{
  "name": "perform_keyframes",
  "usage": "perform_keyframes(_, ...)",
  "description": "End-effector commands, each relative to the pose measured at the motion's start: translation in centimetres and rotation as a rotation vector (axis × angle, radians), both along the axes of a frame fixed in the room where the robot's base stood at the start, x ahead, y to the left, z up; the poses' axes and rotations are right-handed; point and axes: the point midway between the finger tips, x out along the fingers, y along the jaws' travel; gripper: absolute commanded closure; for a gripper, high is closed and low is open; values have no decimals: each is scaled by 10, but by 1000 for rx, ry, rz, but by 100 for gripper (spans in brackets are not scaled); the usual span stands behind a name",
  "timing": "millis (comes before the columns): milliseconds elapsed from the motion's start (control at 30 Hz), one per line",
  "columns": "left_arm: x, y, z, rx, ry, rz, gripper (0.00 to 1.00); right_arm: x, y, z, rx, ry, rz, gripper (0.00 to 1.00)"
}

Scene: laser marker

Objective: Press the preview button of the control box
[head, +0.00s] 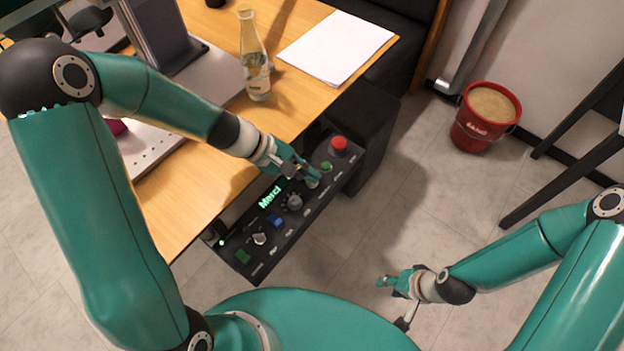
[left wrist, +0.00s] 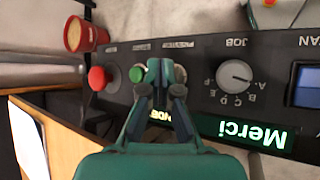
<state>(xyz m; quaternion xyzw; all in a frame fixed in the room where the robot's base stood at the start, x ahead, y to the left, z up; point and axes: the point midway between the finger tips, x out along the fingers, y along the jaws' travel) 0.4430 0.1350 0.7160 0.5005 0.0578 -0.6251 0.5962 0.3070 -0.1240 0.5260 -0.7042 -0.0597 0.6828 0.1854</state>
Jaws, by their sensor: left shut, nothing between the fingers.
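The control box (head: 275,245) is a long black panel at the table's front edge. It carries a lit green "Merci" display (head: 270,196), a red mushroom button (head: 338,144), a green button (head: 326,166), a grey JOB knob (head: 294,201) and a blue button (head: 277,221). My left gripper (head: 314,180) is shut and empty, its tips over the panel between the green button and the knob. In the left wrist view its tips (left wrist: 164,78) lie between the green button (left wrist: 138,73) and the JOB knob (left wrist: 234,75), hiding the panel there; I cannot tell whether they touch. My right gripper (head: 388,282) hangs over the floor.
A glass bottle (head: 253,60) and white paper (head: 337,47) are on the wooden table (head: 186,205). A red bucket (head: 483,120) stands on the floor at the right, near dark chair legs (head: 570,180). The floor right of the box is clear.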

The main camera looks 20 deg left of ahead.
Motion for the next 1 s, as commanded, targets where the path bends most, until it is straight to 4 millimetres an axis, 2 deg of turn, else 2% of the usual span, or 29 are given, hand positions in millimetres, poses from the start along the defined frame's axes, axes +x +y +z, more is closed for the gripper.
perform_keyframes(33, -7, -1, -14, 0, 31, 1, 100, 0, 0, -4, 0, 0, 0, 60)
perform_keyframes(1000, -8, 0, -22, 1, 32, 2, 100, 0, 0, -13, 0, 0, 0, 60)
